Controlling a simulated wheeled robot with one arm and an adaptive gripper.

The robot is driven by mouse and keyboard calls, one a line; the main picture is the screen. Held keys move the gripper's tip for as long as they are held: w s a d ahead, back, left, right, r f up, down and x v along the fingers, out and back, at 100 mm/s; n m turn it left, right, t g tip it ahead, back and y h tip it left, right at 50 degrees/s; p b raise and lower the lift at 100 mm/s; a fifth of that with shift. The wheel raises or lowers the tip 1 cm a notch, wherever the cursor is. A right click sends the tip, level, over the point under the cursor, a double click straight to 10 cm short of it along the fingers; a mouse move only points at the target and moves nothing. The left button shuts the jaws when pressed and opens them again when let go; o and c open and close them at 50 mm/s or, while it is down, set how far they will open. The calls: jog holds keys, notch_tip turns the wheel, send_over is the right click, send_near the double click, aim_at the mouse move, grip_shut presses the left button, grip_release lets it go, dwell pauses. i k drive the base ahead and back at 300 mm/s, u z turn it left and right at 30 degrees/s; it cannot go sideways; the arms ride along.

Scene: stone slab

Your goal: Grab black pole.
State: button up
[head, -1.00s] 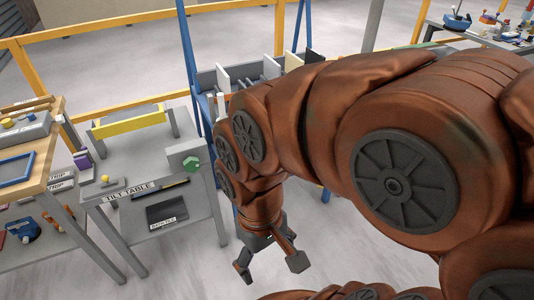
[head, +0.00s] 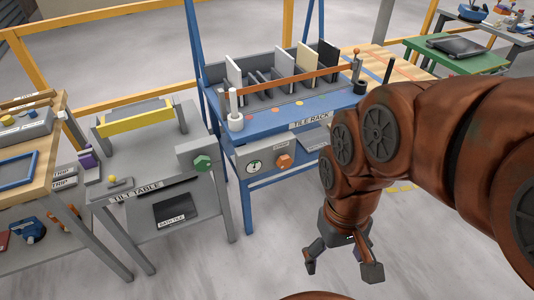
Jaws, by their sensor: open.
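My gripper (head: 341,270) hangs open and empty over the bare floor, in front of the blue tile rack. Two dark rod-like things show, and I cannot tell which one is the black pole. A thin black upright rod (head: 389,69) stands just right of the rack, its lower end near my arm. My gripper is apart from both, below and in front of the rod and to the right of the bar.
The blue tile rack (head: 300,108) holds several upright tiles behind an orange bar (head: 285,81). A white cylinder (head: 235,122) stands at its left front corner. A green table (head: 455,57) is at the back right. The floor (head: 215,275) in front is clear.

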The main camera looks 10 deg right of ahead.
aim_at(392, 60)
jog(key=z, duration=1.25)
jog(key=i, duration=0.75)
jog(key=u, duration=0.15)
jog(key=k, duration=0.45)
jog(key=u, duration=0.5)
jog(key=i, duration=1.45)
